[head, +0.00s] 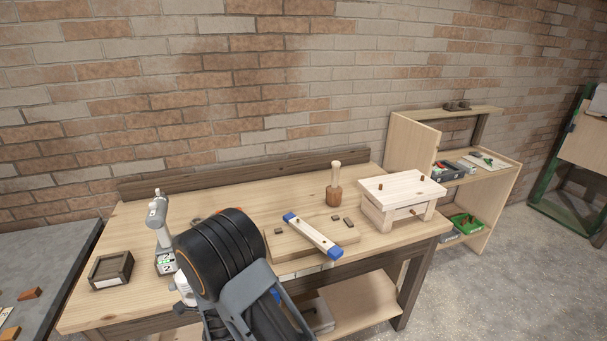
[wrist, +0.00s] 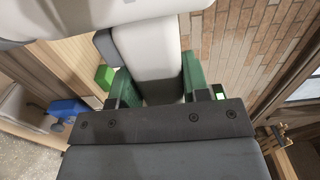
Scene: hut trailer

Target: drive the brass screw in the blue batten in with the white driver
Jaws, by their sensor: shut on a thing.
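The gripper itself is hidden behind my arm in the head view. The blue batten (head: 312,234), a pale bar with blue ends, lies slantwise on a wooden board at mid-bench, to the right of the driver and apart from it. The brass screw is too small to make out surely.
A dark open box (head: 111,269) stands at the bench's left. A wooden mallet (head: 334,190) stands behind the batten, and a small wooden stool (head: 402,190) stands to its right. Small dark blocks lie on the board (head: 284,248). A brick wall backs the bench.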

